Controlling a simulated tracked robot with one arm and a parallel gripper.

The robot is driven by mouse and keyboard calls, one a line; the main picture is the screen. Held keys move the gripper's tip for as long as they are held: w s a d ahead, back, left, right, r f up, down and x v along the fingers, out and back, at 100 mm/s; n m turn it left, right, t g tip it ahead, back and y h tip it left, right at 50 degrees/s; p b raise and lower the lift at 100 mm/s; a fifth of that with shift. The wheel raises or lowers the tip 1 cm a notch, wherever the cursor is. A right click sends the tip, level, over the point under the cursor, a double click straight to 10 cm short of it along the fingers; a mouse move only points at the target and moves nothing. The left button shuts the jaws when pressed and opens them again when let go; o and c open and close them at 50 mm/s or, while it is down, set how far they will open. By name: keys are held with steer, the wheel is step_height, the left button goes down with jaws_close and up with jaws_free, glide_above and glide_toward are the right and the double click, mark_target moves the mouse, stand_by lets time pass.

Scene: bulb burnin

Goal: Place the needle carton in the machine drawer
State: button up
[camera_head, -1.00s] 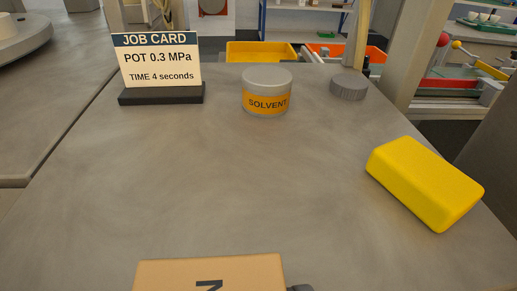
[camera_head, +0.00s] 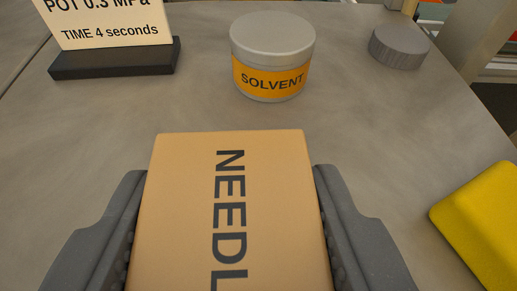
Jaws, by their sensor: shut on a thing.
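The needle carton (camera_head: 270,215) is a tan box with dark letters, of which "NEEDL" shows. It fills the lower middle of the view. My gripper (camera_head: 232,235) is shut on it, with one dark grey finger against its left side and one against its right side. The carton's near end is cut off by the bottom edge. I cannot tell whether it rests on the grey table or hangs just above it. The machine drawer is not recognisable in this view.
On the grey table (camera_head: 400,130), a solvent tin (camera_head: 271,80) stands beyond the carton. A job card (camera_head: 108,25) on a black base stands at upper left. A ridged grey round piece (camera_head: 398,46) is at upper right. A yellow block (camera_head: 485,225) lies at right.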

mark_target(241, 260)
steer(key=shift+w+d+f, duration=0.15)
steer(key=shift+w, duration=0.35)
steer(key=shift+f+b, duration=0.5)
steer(key=shift+f, duration=1.15)
steer(key=shift+f, duration=0.1)
steer(key=o, duration=1)
steer(key=shift+s+r, duration=0.3)
steer(key=shift+s, duration=0.05)
steer(key=p+v, duration=0.1)
steer(key=v, duration=1)
steer(key=shift+s+p, duration=0.1)
steer(key=shift+p, duration=0.2)
